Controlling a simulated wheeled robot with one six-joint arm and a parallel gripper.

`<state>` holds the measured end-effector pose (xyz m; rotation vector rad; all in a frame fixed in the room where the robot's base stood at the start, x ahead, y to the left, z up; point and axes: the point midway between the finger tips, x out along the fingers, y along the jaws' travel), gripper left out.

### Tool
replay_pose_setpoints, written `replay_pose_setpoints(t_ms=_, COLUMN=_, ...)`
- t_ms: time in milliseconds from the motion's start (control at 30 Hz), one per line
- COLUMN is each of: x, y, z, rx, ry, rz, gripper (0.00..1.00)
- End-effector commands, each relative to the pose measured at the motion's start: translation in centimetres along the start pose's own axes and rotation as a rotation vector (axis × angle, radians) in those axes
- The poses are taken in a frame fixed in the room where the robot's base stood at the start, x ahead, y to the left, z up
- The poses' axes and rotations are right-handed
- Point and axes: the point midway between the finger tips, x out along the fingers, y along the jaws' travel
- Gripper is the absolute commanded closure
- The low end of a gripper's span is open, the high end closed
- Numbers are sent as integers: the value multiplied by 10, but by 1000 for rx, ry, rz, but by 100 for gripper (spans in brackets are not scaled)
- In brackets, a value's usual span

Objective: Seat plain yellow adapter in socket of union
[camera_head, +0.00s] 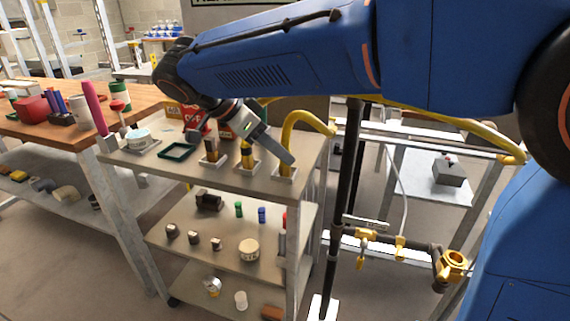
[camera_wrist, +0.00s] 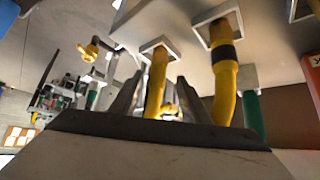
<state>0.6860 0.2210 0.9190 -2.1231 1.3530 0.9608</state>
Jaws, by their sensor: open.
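The plain yellow adapter (camera_head: 303,117) is a bent tube standing in a pale square holder (camera_head: 285,172) on the cart's top. It also shows in the wrist view (camera_wrist: 155,88), between my two finger tips, with a gap to each side. My gripper (camera_head: 276,146) is open, reaching down at the holder; one finger shows in front of the adapter's lower part in the head view, the other is not clear there. Both fingers show in the wrist view (camera_wrist: 162,100). The union (camera_head: 453,264), yellow with a round opening, sits at the right end of dark piping.
A yellow adapter with a black band (camera_head: 247,155) stands in the neighbouring holder, close to my gripper. A darker piece (camera_head: 212,153) stands in another holder. A green tray (camera_head: 178,152) lies to the left. A dark upright pipe (camera_head: 345,190) stands between cart and union.

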Motion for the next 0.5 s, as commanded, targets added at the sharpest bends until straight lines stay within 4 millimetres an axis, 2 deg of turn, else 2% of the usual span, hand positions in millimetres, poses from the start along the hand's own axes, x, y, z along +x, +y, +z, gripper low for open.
replay_pose_setpoints(t_ms=267, x=18, y=2, z=-2, rx=0, ry=0, rz=1, gripper=58)
replay_pose_setpoints(t_ms=500, x=50, y=5, z=-5, rx=0, ry=1, rz=2, gripper=58)
